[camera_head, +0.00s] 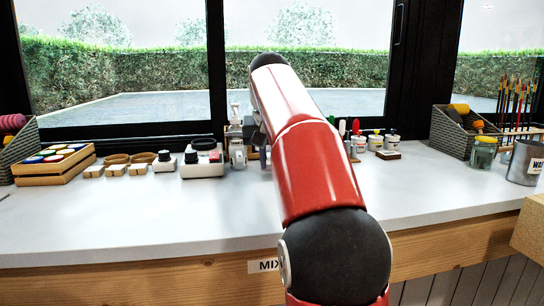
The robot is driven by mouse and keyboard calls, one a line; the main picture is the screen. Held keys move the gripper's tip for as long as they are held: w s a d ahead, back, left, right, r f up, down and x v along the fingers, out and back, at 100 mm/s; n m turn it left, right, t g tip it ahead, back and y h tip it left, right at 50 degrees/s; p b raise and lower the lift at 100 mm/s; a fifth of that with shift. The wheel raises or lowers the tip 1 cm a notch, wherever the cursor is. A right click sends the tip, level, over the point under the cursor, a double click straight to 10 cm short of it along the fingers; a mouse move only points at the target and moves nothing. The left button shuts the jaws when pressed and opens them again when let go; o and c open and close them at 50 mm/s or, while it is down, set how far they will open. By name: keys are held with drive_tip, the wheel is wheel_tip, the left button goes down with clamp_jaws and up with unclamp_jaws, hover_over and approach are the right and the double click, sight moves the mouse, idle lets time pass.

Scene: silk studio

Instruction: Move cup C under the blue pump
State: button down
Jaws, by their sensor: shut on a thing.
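My red and black arm crosses the middle of the view and hides much of the back of the counter. A small dark part of my gripper (258,137) shows at the arm's left edge, low over the counter. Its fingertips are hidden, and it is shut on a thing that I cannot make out. A small pale object (264,157) shows just below it, partly covered by the arm. I cannot identify it as cup C. A clear bottle (237,152) stands just left of the gripper. No blue pump can be made out; the arm may hide it.
Right of my arm stand small white jars (375,142) with coloured tops. A white scale-like device (202,163) and a wooden box of colours (54,164) stand left. A basket (455,135), glass jar (483,153) and metal can (525,162) stand right. The front counter (130,215) is clear.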

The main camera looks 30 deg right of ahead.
drive_tip(key=w+p, duration=0.2)
drive_tip(key=w+d+p, duration=0.1)
drive_tip(key=w, duration=0.1)
drive_tip(key=shift+d+r+p, duration=0.1)
drive_tip(key=shift+r+p, duration=0.1)
drive_tip(key=shift+p, duration=0.2)
drive_tip(key=shift+w+d+f, duration=0.1)
drive_tip(key=shift+w+f, duration=0.15)
drive_tip(key=shift+w, duration=0.2)
drive_tip(key=shift+w+d, duration=0.2)
drive_tip(key=shift+w, duration=0.6)
drive_tip(key=shift+f+b, duration=0.65)
drive_tip(key=c, duration=1.3)
unclamp_jaws()
drive_tip(key=shift+c, duration=0.2)
drive_tip(key=shift+r, duration=0.15)
